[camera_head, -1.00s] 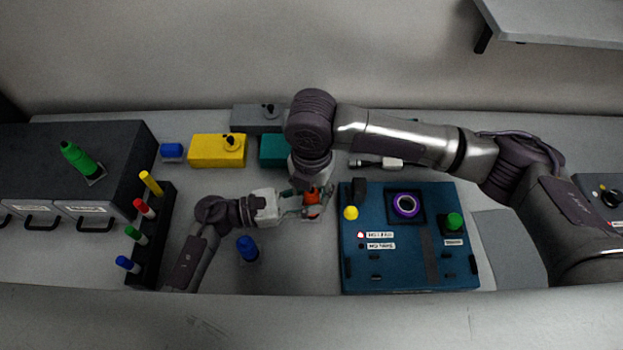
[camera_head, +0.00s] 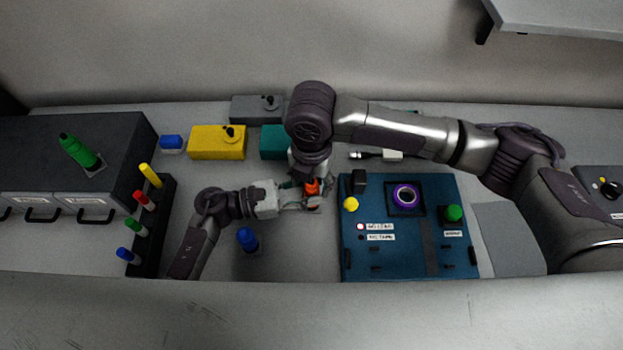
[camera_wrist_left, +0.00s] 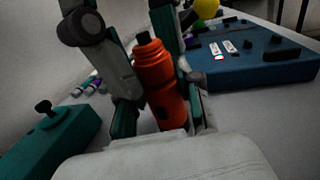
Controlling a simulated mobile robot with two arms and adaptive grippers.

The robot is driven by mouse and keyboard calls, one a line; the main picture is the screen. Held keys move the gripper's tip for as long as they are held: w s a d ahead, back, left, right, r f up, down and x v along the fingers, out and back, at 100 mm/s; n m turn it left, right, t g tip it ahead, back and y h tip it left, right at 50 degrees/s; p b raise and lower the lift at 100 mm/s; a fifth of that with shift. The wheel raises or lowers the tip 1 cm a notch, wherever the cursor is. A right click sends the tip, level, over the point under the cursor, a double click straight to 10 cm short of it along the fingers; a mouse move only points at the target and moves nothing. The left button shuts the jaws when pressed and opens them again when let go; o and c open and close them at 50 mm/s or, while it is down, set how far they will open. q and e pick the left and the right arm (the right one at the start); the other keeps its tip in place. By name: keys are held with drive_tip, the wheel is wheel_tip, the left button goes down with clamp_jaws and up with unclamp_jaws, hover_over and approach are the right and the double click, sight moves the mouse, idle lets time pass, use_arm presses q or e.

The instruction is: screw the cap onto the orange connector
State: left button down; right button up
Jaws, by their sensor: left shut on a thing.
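The orange connector (camera_head: 312,187) stands near the middle of the table, beside the blue board. It shows as an orange ribbed bottle shape with a dark tip, tilted, in the left wrist view (camera_wrist_left: 160,82). My left gripper (camera_head: 303,200) reaches it from the left and is shut on it, with fingers on both sides. My right gripper (camera_head: 311,179) comes down from above, right at the connector's upper part. Its fingers are partly hidden by its own wrist, so I cannot tell whether they are open. I cannot make out a separate cap on the connector.
The blue board (camera_head: 386,262) with a purple ring (camera_head: 406,196) and a yellow knob (camera_head: 351,204) lies close to the right. A blue connector (camera_head: 247,239) stands in front of my left arm. Yellow (camera_head: 205,143) and teal (camera_head: 272,142) boxes stand behind.

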drive_tip(key=shift+r, duration=0.1)
drive_tip(key=shift+r, duration=2.2)
drive_tip(key=shift+c, duration=0.5)
